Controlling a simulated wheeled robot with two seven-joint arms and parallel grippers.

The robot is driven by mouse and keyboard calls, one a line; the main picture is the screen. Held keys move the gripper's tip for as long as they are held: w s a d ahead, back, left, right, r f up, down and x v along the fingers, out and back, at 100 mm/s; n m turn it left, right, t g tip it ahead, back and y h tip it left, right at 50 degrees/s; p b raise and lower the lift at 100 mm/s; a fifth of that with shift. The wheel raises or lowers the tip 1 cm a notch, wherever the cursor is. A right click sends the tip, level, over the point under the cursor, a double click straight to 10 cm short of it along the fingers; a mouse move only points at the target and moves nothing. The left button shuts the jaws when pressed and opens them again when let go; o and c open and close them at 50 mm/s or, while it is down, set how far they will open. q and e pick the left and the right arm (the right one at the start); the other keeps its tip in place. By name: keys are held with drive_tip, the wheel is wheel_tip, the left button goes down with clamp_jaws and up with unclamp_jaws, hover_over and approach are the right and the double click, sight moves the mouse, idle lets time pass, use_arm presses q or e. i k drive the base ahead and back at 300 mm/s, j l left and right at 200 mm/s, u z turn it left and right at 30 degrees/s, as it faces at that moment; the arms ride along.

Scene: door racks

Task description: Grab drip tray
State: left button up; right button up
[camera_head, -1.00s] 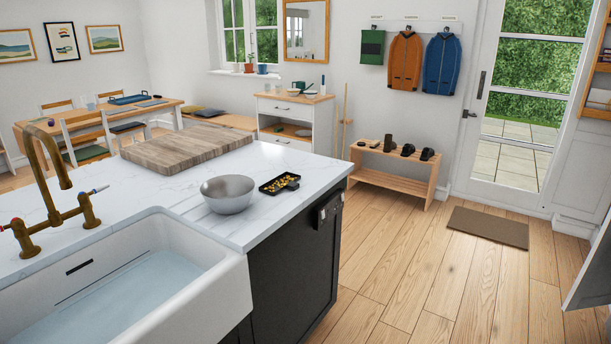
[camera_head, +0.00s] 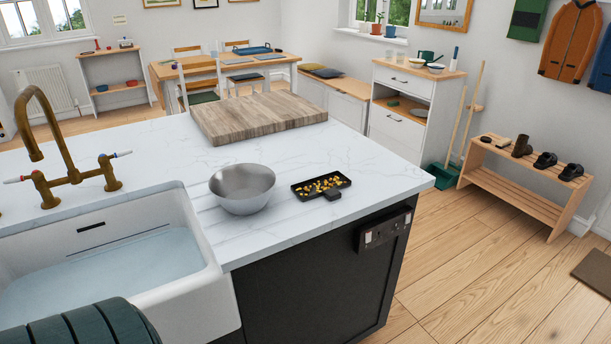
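Nothing in view is clearly marked as a drip tray. A small black tray (camera_head: 337,194) with a short handle and yellow pieces in it lies on the white counter, right of a grey metal bowl (camera_head: 242,188). A blue tray (camera_head: 252,50) sits on the dining table at the back. I cannot tell whether either is the drip tray. Neither of my grippers is in view. A dark green ribbed shape at the bottom left edge is cut off, and it shows no fingers.
The white counter (camera_head: 300,235) carries a wooden board (camera_head: 255,115), a sink (camera_head: 190,290) and a brass tap (camera_head: 60,150). A wooden shoe rack (camera_head: 515,195) stands at the right wall. A green dustpan (camera_head: 443,176) is by the drawer cabinet (camera_head: 400,110). Floor between counter and rack is clear.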

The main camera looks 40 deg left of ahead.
sight(327, 185)
drive_tip(key=i+l+u, duration=0.8)
